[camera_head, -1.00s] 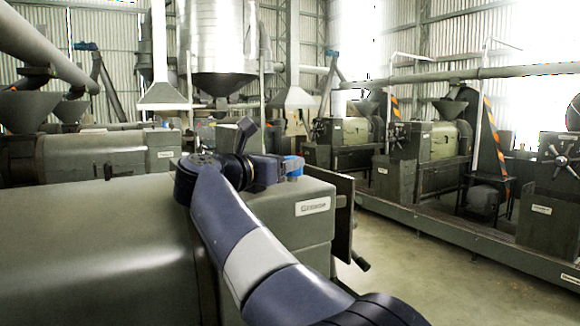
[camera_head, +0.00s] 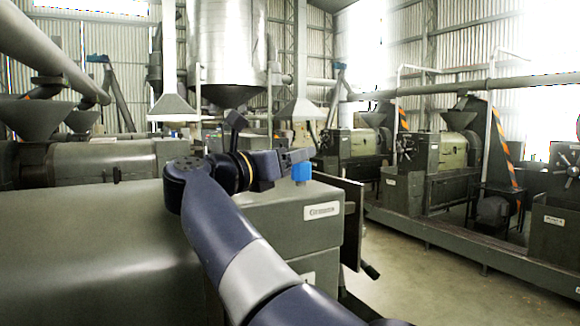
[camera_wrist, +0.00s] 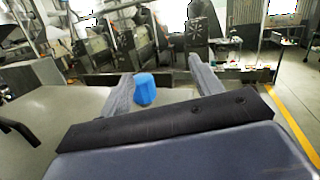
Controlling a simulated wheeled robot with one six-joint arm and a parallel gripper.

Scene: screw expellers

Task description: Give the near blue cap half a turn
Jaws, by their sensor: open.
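The near blue cap (camera_head: 302,172) stands upright on top of the grey-green machine housing, close to the plate end. In the wrist view the blue cap (camera_wrist: 145,89) is ahead, just right of the left finger and close to it; I cannot tell whether they touch. My gripper (camera_wrist: 160,84) is open, with its right finger well apart from the cap. In the head view my gripper (camera_head: 298,156) is at the cap, at its upper left side, and partly covers the cap's top.
The machine housing (camera_head: 90,235) fills the lower left, with a labelled box end (camera_head: 322,211). A dark upright plate (camera_head: 352,215) stands beyond it. More presses (camera_head: 445,155) line the right side. Open floor (camera_head: 415,270) lies between.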

